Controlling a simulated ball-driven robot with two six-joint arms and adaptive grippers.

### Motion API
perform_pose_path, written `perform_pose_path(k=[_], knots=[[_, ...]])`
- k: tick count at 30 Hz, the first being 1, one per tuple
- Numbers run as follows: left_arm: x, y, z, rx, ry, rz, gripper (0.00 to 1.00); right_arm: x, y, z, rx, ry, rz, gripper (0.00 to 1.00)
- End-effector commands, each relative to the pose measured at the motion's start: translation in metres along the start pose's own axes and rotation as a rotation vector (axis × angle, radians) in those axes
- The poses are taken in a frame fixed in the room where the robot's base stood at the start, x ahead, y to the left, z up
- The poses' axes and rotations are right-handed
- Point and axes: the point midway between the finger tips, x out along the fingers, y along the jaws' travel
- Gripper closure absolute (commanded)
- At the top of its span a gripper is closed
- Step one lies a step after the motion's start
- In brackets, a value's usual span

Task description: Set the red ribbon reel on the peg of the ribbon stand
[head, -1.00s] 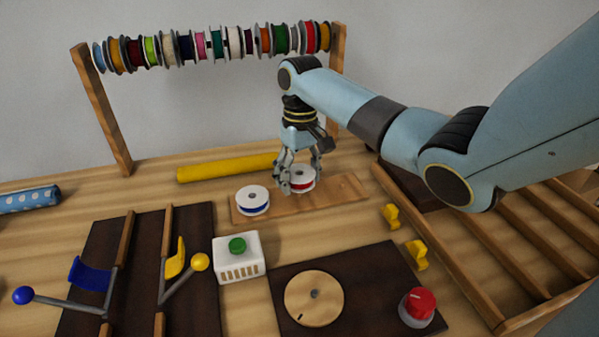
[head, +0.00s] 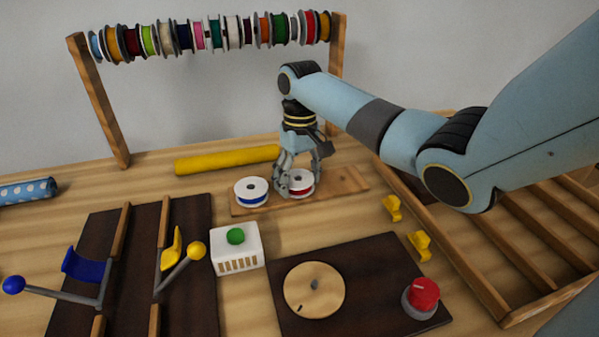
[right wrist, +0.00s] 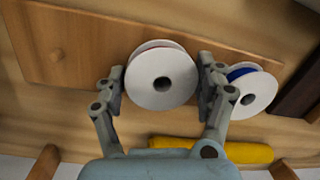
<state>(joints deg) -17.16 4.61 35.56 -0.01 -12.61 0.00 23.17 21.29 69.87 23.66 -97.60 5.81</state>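The red ribbon reel (head: 300,184), with white flanges, lies flat on a wooden board in the head view. My right gripper (head: 298,188) is low around it. The right wrist view shows the reel (right wrist: 160,79) between two parted fingers, one close at each side; whether they touch it I cannot tell. A pale round disc (head: 328,302) with a short grey centre post lies on a dark panel; I cannot tell which is the ribbon stand. My left gripper is out of view.
A blue reel (head: 251,191) sits on the board close beside the red one. A yellow roll (head: 226,160) lies behind. A white box with a green button (head: 235,236) and a red knob (head: 423,295) stand nearer. A slatted wooden rack (head: 500,270) is at right.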

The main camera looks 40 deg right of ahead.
Motion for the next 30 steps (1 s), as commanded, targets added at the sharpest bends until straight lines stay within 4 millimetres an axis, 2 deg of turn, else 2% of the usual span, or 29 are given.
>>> perform_pose_path(k=[1, 5, 17, 20, 30], knots=[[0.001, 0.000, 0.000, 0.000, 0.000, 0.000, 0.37, 0.004, 0.000, 0.003, 0.001, -0.010, -0.002, 0.22], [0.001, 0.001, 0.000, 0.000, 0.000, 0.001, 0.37, 0.004, 0.000, 0.003, 0.002, -0.010, -0.001, 0.05], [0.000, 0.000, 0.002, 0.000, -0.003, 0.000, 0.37, 0.000, 0.001, 0.001, 0.001, -0.004, 0.001, 0.05], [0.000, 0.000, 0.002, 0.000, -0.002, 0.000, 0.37, -0.008, 0.001, 0.001, 0.001, -0.002, 0.001, 0.05], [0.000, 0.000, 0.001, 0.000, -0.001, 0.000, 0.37, -0.060, 0.001, 0.001, 0.001, -0.004, 0.001, 0.05]])
